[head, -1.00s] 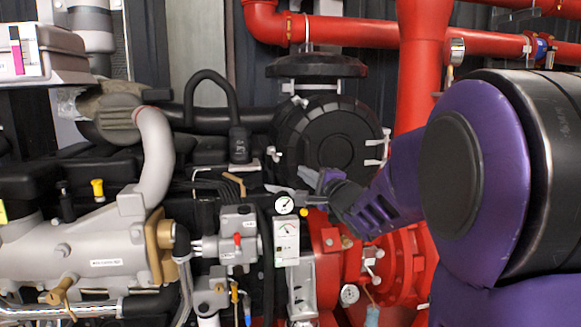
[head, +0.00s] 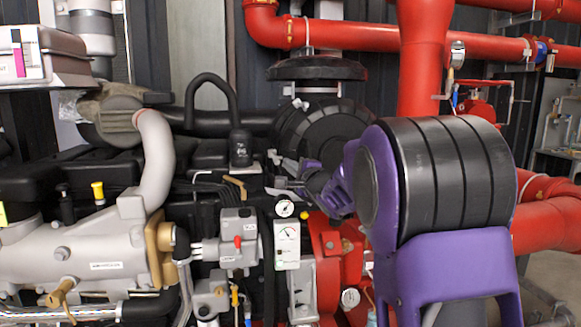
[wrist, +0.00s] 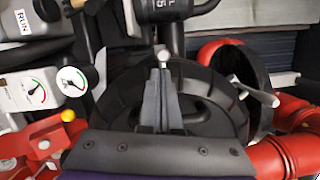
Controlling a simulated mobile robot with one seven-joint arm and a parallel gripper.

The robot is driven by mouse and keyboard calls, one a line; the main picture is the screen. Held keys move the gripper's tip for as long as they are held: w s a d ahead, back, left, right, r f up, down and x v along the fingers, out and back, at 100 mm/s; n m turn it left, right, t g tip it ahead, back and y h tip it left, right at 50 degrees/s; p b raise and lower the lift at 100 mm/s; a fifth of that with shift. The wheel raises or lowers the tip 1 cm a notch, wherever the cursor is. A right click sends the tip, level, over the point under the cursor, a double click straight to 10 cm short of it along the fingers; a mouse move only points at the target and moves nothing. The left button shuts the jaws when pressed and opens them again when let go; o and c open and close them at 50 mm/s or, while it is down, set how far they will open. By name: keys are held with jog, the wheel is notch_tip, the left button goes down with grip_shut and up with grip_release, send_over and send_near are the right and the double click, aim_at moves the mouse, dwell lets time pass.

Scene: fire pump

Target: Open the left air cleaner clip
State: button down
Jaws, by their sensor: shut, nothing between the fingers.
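The air cleaner is a black ribbed drum (head: 318,122) at the centre of the head view, its right side hidden behind my arm. Its left clip (head: 272,156) is a small pale tab on the drum's left edge. In the wrist view this clip (wrist: 163,57) shows as a small light knob just beyond my fingertips. My gripper (head: 284,163) reaches in from the right, low across the drum's face. In the wrist view my gripper (wrist: 162,76) has its grey fingers together with nothing between them. The tips are at or very close to the clip; I cannot tell whether they touch.
Another pale clip (wrist: 252,91) sticks out from the drum's rim. A gauge panel (head: 286,244) stands below my gripper, with a grey valve block (head: 238,235) beside it. A black hose (head: 212,80) loops to the left. Red pipes (head: 425,50) run behind and right.

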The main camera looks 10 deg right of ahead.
jog(key=shift+s+a, duration=0.1)
jog(key=shift+a, duration=0.25)
jog(key=shift+a+p, duration=0.25)
jog(key=shift+p, duration=0.05)
jog(key=shift+s+a+r+p, duration=0.15)
jog(key=shift+a+p, duration=0.15)
jog(key=shift+a, duration=0.45)
jog(key=a, duration=0.2)
jog(key=w+a, duration=0.1)
jog(key=a, duration=0.2)
jog(key=shift+w+a, duration=0.1)
jog(key=shift+a, duration=0.2)
